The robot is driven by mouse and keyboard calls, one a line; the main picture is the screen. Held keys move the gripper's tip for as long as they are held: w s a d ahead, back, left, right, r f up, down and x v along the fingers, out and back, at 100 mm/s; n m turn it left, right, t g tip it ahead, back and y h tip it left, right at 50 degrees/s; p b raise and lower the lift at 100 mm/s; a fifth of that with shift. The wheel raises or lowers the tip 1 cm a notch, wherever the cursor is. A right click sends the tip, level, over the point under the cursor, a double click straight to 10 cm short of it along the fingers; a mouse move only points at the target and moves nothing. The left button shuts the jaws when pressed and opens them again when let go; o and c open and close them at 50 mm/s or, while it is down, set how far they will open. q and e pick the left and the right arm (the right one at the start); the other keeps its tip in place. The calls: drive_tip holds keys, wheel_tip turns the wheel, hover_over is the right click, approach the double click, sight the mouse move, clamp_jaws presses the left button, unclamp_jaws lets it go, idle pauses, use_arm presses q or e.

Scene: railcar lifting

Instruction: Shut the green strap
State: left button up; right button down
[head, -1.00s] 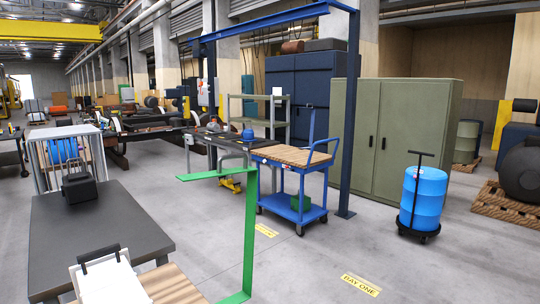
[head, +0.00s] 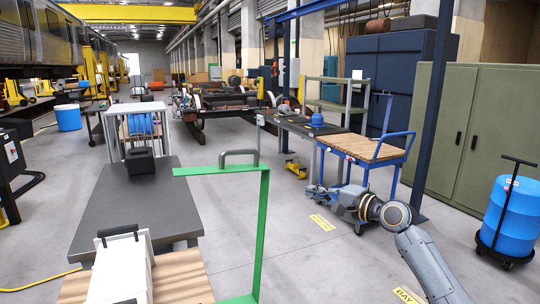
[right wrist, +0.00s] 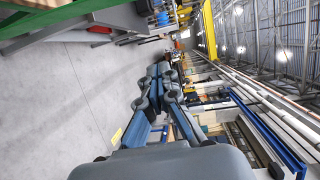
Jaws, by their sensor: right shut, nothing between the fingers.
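The green strap (head: 264,225) is a thin upright green bar with a flat arm at the top running left and a short foot at the bottom, in the lower middle of the head view. A grey curved handle (head: 238,153) shows at its top arm. My right gripper (head: 312,190) reaches in from the right, to the right of the strap and apart from it. Its fingers (right wrist: 163,72) are shut and empty in the right wrist view. A green bar (right wrist: 55,14) crosses that view's top left; I cannot tell if it is the strap. My left gripper is not in view.
A dark table (head: 110,215) with a black box (head: 141,163) stands left of the strap. A white case (head: 122,270) lies at the bottom left. A blue cart (head: 375,150) stands behind my right gripper. A blue drum (head: 506,215) stands at the right. Grey floor lies between.

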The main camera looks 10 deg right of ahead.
drive_tip(key=s+a+r+y, duration=0.2)
drive_tip(key=s+r, duration=0.1)
drive_tip(key=r, duration=0.6)
drive_tip(key=w+a+p, duration=0.4)
drive_tip(key=w+a, duration=0.2)
drive_tip(key=a, duration=0.3)
drive_tip(key=shift+w+a+r+p, duration=0.15)
drive_tip(key=shift+w+r+p, duration=0.1)
drive_tip(key=shift+p, duration=0.1)
